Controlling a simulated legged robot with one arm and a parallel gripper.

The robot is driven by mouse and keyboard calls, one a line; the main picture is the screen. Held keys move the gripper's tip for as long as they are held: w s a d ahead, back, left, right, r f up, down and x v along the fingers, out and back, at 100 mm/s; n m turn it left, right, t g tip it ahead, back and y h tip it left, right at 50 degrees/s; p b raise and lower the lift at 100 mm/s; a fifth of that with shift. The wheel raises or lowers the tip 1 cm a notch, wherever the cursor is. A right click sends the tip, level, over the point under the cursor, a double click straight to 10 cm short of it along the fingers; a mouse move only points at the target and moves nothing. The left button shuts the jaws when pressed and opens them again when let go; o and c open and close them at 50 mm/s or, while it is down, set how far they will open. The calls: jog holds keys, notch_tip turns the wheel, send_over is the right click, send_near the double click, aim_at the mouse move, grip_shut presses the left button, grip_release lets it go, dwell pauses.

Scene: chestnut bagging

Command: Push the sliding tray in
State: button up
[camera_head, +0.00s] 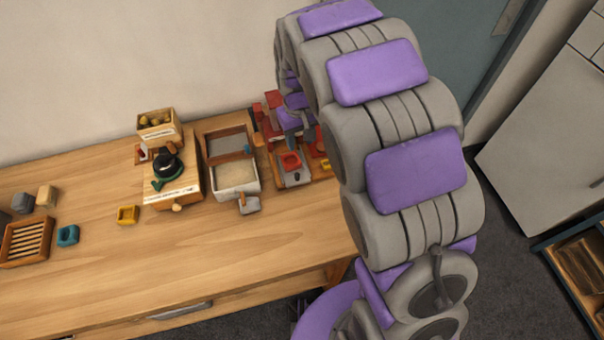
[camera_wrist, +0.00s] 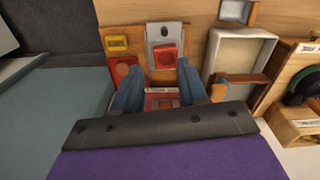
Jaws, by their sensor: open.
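A red and wood device (camera_head: 317,158) stands at the right end of the table, partly hidden by my arm. A grey plate (camera_wrist: 167,35) lies on it with a red square cup on top. A red block with a white label (camera_wrist: 162,92) shows between my fingers in the wrist view. My gripper (camera_wrist: 160,82) is open over this device, its two blue-grey fingers apart on either side of the red block. I cannot tell whether the fingers touch anything. Which part is the sliding tray is not clear; the grey plate (camera_head: 294,178) looks like a flat sliding piece.
A two-part pale box (camera_head: 262,190) stands left of the device, with a small grey scoop in front. A wooden box with a black and green pot (camera_head: 168,167), a crate of chestnuts (camera_head: 158,134) and a slatted tray (camera_head: 25,258) stand farther left. The table front is clear.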

jog(key=b, duration=0.1)
send_near(297, 174)
jog(key=a, duration=0.1)
jog(key=f, duration=0.3)
jog(key=d+f+b, duration=0.1)
jog(key=f, duration=0.5)
jog(key=shift+w+d+f, duration=0.1)
jog(key=shift+d+f, duration=0.05)
jog(key=shift+f, duration=0.2)
jog(key=shift+a+f, duration=0.45)
jog(key=shift+a, duration=0.05)
jog(key=shift+d, duration=0.3)
jog(key=shift+d+r, duration=0.1)
jog(key=shift+d, duration=0.25)
jog(key=shift+c, duration=1.4)
jog(key=shift+a, duration=0.4)
grip_shut()
jog(key=shift+d, duration=0.1)
